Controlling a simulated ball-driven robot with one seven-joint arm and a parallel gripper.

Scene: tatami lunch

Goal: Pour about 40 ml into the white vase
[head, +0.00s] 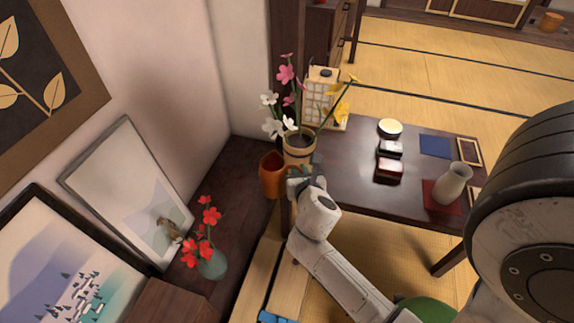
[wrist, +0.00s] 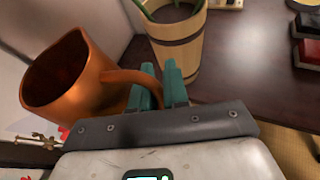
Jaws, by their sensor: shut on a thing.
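A copper-orange mug (head: 271,176) is at the left end of the dark table. In the wrist view the mug (wrist: 95,98) hangs left of my gripper (wrist: 161,86), whose teal fingers are shut on its handle. In the head view my gripper (head: 298,172) is right of the mug. The mug's inside looks dark; I cannot tell its contents. A pale white vase (head: 452,185) stands upright on a red mat (head: 430,197) near the right end of the table, well apart from my gripper.
A wooden bucket (head: 298,152) of flowers stands just behind the mug. Small boxes (head: 389,167) and a round lidded dish (head: 390,127) are mid-table. A blue mat (head: 435,146) lies behind the vase. A teal vase (head: 212,266) with red flowers stands at left. The table's front-middle is clear.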

